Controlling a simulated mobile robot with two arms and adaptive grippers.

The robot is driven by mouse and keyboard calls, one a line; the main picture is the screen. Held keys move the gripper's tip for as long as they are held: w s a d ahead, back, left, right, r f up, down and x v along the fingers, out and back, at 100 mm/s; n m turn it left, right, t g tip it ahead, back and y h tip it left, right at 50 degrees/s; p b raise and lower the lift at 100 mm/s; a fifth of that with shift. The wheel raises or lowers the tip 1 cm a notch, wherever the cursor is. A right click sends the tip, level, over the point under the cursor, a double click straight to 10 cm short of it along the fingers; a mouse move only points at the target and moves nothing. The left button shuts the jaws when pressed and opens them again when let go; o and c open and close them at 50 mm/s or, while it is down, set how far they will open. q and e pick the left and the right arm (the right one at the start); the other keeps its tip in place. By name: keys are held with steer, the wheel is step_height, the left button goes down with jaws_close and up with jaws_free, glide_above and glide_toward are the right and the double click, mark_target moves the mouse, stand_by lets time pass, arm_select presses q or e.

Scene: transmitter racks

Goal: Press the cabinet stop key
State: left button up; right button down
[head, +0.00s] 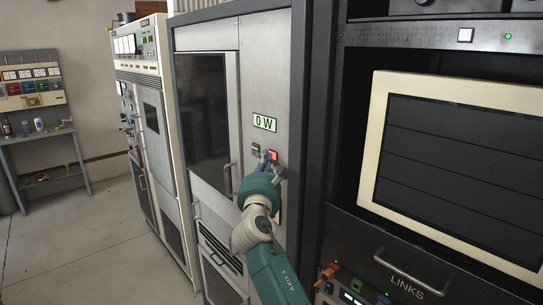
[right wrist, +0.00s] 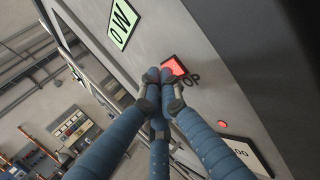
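The stop key is a lit red square (head: 274,155) on the grey cabinet's front panel, below the "0 W" display (head: 265,123). In the right wrist view the red key (right wrist: 173,66) has lettering ending in "OP" below it. My right gripper (head: 265,158) is at the panel, just left of the key in the head view. In the wrist view its fingers are drawn together with nothing between them, and the tips (right wrist: 160,77) overlap the key's edge. I cannot tell whether they touch it. My left gripper is not in view.
A small dark key with green marking (head: 255,149) sits left of the red key. A small red light (right wrist: 222,124) and a white label plate (right wrist: 248,155) are lower on the panel. A dark rack with a cream-framed screen (head: 375,130) stands to the right. Floor is open at left.

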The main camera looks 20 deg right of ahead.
steer(key=shift+a, duration=0.1)
stand_by(0.3)
steer(key=shift+s+a, duration=0.3)
steer(key=shift+a, duration=0.25)
steer(key=a, duration=0.1)
steer(key=s+a, duration=0.1)
steer(key=a, duration=0.2)
steer(key=shift+s+a+p, duration=0.3)
steer(key=shift+a+p, duration=0.05)
steer(key=shift+f, duration=0.1)
stand_by(0.5)
